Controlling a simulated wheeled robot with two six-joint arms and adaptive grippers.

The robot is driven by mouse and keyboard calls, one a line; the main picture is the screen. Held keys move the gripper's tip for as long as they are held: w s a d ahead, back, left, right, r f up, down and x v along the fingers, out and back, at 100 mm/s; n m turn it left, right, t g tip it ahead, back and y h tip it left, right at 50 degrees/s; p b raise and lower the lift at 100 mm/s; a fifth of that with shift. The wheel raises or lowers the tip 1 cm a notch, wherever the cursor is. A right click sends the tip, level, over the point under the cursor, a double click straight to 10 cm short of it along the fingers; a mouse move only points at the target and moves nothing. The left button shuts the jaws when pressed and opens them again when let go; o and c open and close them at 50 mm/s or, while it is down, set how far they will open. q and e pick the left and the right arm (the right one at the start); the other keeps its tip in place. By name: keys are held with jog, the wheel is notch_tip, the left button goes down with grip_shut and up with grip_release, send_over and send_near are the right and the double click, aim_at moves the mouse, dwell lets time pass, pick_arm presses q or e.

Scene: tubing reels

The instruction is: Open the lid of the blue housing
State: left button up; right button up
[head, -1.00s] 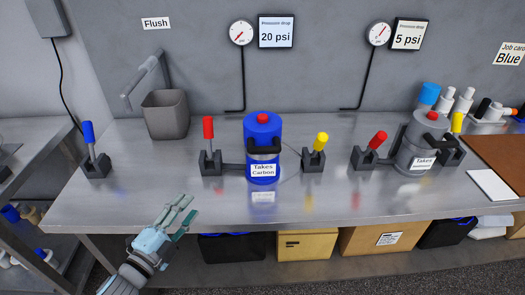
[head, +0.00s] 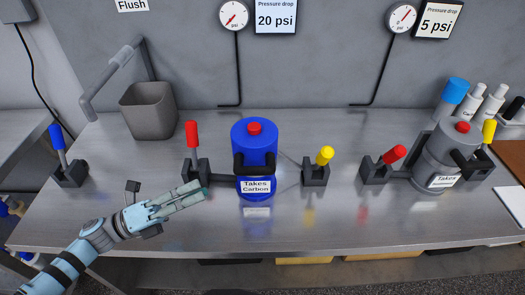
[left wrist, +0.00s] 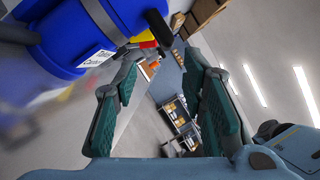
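The blue housing (head: 262,140) stands upright on the bench, with a red button (head: 254,128) on its top, a black handle on its front and a "Takes Carbon" label. Its lid looks closed. A red-handled lever (head: 192,134) stands upright at its left, and a yellow-handled lever (head: 325,156) leans at its right. My left gripper (head: 197,191) is in front of the red lever's base, left of the housing and apart from it. In the left wrist view the fingers (left wrist: 163,78) are spread and empty, with the blue housing (left wrist: 62,30) at upper left. My right gripper is out of view.
A grey housing (head: 438,150) with red and yellow levers stands at the right. A blue-handled lever (head: 58,138) and a grey bin (head: 148,112) under a tap are at the left. Gauges hang on the back wall. The bench front (head: 330,225) is clear.

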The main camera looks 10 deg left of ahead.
pick_arm(q)
jog(key=p, duration=0.2)
send_near(254, 170)
jog(key=w+d, duration=0.1)
jog(key=x, duration=0.3)
jog(key=p+x, duration=0.1)
jog(key=x, duration=0.4)
jog(key=shift+w+d+f, duration=0.1)
jog(key=shift+w+f, duration=0.15)
jog(key=shift+w, duration=0.2)
jog(key=shift+s, duration=0.1)
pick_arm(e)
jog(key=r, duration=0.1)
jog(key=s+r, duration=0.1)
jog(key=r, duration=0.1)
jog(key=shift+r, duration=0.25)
pick_arm(q)
grip_shut()
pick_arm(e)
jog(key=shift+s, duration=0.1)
